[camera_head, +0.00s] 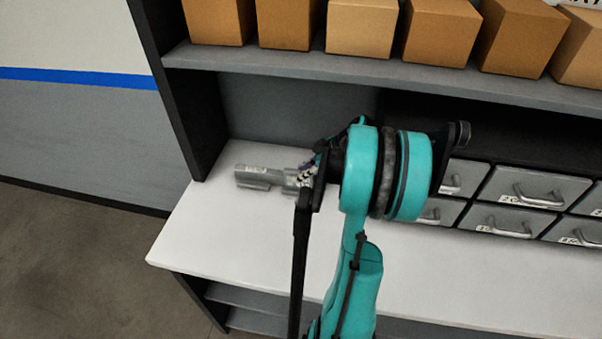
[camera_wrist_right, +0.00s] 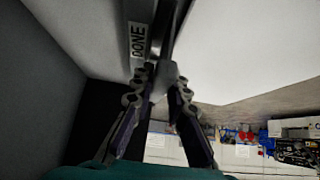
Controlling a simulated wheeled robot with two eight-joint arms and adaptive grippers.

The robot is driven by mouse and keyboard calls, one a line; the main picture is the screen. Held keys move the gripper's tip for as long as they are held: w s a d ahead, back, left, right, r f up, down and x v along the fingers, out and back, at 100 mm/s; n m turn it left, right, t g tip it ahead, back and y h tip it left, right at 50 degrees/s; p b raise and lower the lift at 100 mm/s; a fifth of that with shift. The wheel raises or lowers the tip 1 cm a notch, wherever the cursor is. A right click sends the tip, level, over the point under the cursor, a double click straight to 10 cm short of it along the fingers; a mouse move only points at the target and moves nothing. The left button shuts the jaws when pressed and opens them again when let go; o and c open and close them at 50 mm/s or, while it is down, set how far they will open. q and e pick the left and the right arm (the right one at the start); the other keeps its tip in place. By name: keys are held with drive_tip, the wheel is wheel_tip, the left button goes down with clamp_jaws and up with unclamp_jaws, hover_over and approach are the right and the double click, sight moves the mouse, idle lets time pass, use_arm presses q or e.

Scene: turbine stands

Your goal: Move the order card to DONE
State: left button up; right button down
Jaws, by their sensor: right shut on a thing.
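A grey holder (camera_head: 254,180) sits at the left part of the white worktop. It also shows in the wrist view with a white label (camera_wrist_right: 138,42) reading DONE. My right gripper (camera_head: 302,178) is at the right end of this holder. In the wrist view, the right gripper (camera_wrist_right: 160,88) is shut on a small grey piece (camera_wrist_right: 164,76), which I take for the order card's edge. The piece meets the holder's near end; how far it is inside cannot be told. The arm and fingers hide most of it. My left gripper is not in view.
The white worktop (camera_head: 210,235) is clear at the front left. A dark side panel (camera_head: 180,90) rises behind it. Grey drawers (camera_head: 518,190) with handles stand to the right. Cardboard boxes (camera_head: 360,28) line the shelf (camera_head: 300,65) above.

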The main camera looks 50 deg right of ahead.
drive_tip(key=shift+s+a+f, duration=0.15)
drive_tip(key=shift+f, duration=0.35)
idle(0.4)
drive_tip(key=c, duration=1.4)
unclamp_jaws()
drive_tip(key=shift+c, duration=0.2)
drive_tip(key=shift+r, duration=0.1)
drive_tip(key=shift+d+r+p, duration=0.2)
drive_tip(key=shift+r+p, duration=2.35)
drive_tip(key=shift+r, duration=1.05)
